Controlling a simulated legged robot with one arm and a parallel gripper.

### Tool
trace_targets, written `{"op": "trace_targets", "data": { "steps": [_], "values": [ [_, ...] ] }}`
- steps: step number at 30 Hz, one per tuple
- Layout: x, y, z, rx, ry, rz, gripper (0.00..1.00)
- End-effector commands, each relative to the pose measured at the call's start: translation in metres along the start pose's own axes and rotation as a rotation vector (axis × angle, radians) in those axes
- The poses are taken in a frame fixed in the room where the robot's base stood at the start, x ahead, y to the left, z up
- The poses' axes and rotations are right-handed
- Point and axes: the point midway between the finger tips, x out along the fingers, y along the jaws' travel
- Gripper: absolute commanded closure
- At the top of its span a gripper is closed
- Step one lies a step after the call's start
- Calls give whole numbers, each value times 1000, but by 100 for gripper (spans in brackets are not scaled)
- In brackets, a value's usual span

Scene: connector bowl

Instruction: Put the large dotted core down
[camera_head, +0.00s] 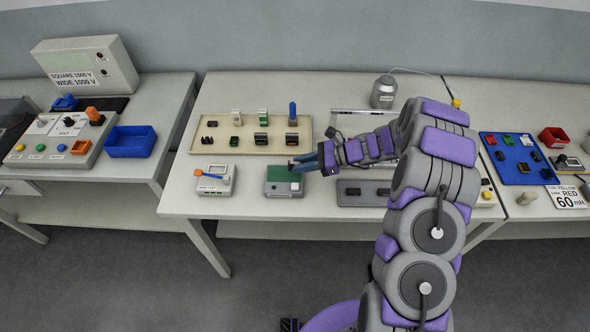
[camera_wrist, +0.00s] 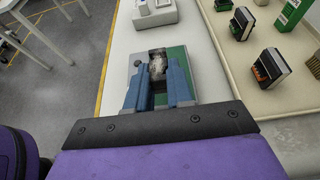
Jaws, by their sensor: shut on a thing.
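My gripper (camera_head: 301,164) hangs just over the grey box with a green top (camera_head: 284,187) at the front of the middle table. In the wrist view, my gripper (camera_wrist: 158,85) has its two blue fingers around a small grey, mottled piece, the large dotted core (camera_wrist: 157,66). The core shows between the fingertips, in front of the box's green top (camera_wrist: 178,56). I cannot tell whether it touches the box. In the head view the core is too small or hidden to make out.
A beige tray (camera_head: 220,149) with several connectors lies behind the box. A white device with an orange handle (camera_head: 212,181) stands to its left and a grey block (camera_head: 350,198) to its right. A jar (camera_head: 384,91) stands at the back.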

Motion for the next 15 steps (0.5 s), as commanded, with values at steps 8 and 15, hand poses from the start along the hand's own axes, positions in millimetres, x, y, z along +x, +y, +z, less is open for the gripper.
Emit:
{"op": "trace_targets", "data": {
  "steps": [8, 15],
  "values": [
    [29, -9, 8, -2, 14, 3, 100],
    [34, -10, -26, 1, 4, 2, 100]
  ]
}}
